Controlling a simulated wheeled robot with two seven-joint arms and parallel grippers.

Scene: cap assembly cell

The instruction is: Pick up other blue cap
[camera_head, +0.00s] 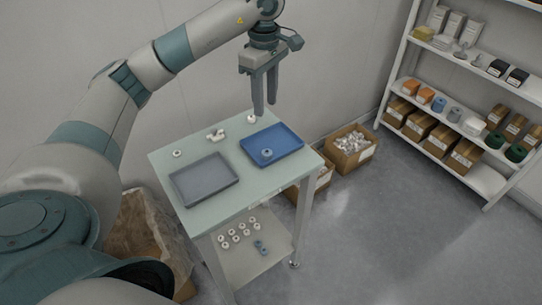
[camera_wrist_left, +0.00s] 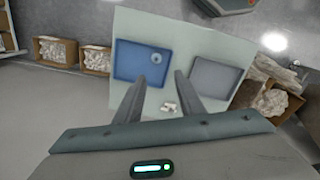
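My left gripper (camera_head: 265,108) is open and empty, pointing down above the back of the table. In the left wrist view its two fingers (camera_wrist_left: 161,76) stand apart with nothing between them. A blue-grey cap (camera_head: 267,154) sits in the blue tray (camera_head: 288,139) on the table; it also shows in the left wrist view (camera_wrist_left: 157,58). Two small blue pieces, apparently caps (camera_head: 258,244) (camera_head: 263,251), lie on the lower shelf of the table, beside several white caps (camera_head: 234,239). My right gripper is in neither view.
A grey tray (camera_head: 204,181) lies left of the blue one and looks empty. A white part (camera_head: 215,135) and a white cap (camera_head: 177,153) lie on the tabletop. Cardboard boxes (camera_head: 352,157) stand on the floor right of the table. A stocked shelf rack (camera_head: 410,60) stands at the right.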

